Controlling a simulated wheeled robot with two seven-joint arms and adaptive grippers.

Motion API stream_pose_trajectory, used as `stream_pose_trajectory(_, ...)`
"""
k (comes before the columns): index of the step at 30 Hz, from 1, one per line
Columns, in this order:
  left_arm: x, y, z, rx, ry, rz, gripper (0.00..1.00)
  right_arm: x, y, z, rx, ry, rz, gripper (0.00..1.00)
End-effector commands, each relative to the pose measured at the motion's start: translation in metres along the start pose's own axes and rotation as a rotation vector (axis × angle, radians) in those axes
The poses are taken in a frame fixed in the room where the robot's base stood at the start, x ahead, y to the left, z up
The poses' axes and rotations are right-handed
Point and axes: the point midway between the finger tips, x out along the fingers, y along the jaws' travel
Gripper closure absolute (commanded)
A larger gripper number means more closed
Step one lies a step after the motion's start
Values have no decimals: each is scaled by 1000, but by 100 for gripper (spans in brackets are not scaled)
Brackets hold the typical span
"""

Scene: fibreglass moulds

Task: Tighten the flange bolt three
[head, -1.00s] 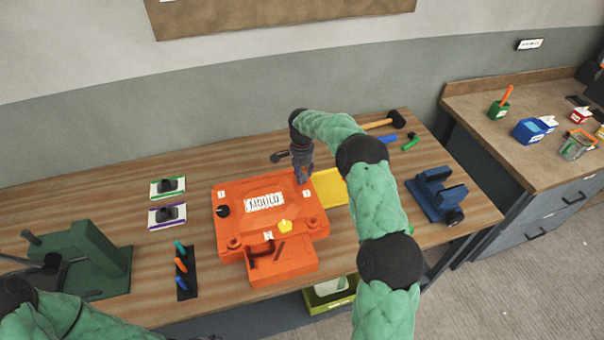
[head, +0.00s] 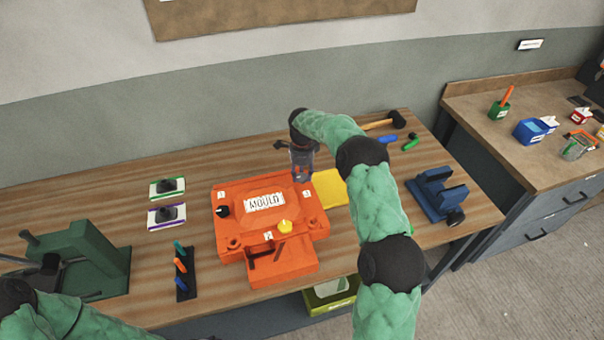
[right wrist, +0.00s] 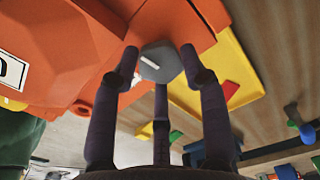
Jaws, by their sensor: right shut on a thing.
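The orange mould (head: 228,228) lies on the bench with a white "MOULD" label on top. A black bolt (head: 222,211) is at its left side and a yellow bolt (head: 285,226) at its front. My right gripper (head: 302,175) is over the back right corner, near a small white number tag (head: 307,193). In the right wrist view its three dark fingers (right wrist: 160,85) are shut on a grey bolt (right wrist: 158,62) with a white mark, at the mould's edge. How deep the bolt sits is hidden.
A yellow plate (head: 331,188) lies right of the mould. A dark rack (head: 187,287) holds coloured tools. Two labelled trays lie at left. The back left bench is clear.

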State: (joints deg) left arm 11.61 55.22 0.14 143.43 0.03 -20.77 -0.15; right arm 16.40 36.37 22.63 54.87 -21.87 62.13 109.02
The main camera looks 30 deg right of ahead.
Motion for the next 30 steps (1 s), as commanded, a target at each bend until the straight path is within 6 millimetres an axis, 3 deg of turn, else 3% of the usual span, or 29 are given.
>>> stream_pose_trajectory(18,0,0,0,0,0,0,41,-2,-2,1,40,-2,-6,88)
stream_pose_trajectory(19,0,0,0,0,0,0,41,-2,-2,1,40,-2,-6,47)
stream_pose_trajectory(30,0,0,0,0,0,0,41,-3,-1,0,39,-1,-3,46)
